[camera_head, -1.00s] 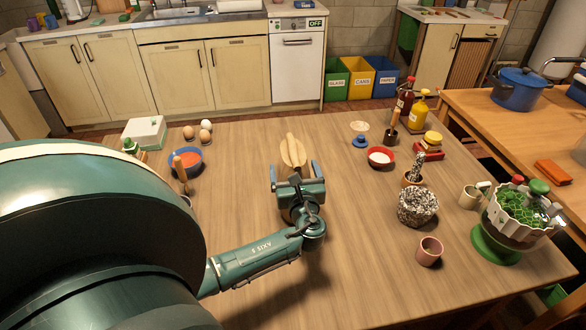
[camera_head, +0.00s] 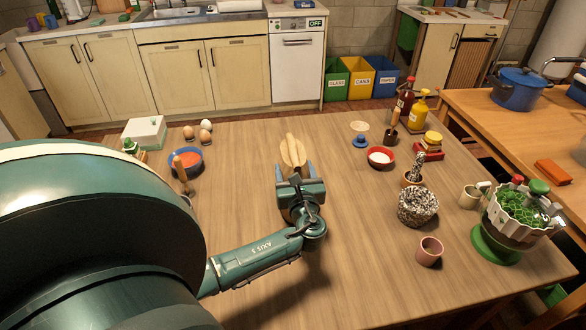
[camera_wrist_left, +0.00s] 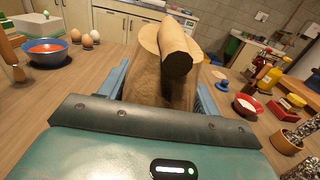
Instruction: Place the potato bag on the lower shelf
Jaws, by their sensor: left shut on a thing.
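The potato bag (camera_head: 292,148) is a tan paper bag with a rolled top, upright on the wooden table. In the left wrist view the bag (camera_wrist_left: 150,80) fills the space between the blue fingers. My left gripper (camera_head: 294,172) reaches it from the near side and is shut on it, one finger on each side. The bag's lower part is hidden behind the gripper. My right gripper is not in view. I cannot make out a lower shelf in either view.
Left of the bag are eggs (camera_head: 205,131), a red-and-blue bowl (camera_head: 187,160) and a white box (camera_head: 144,132). The table beside the bag is clear.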

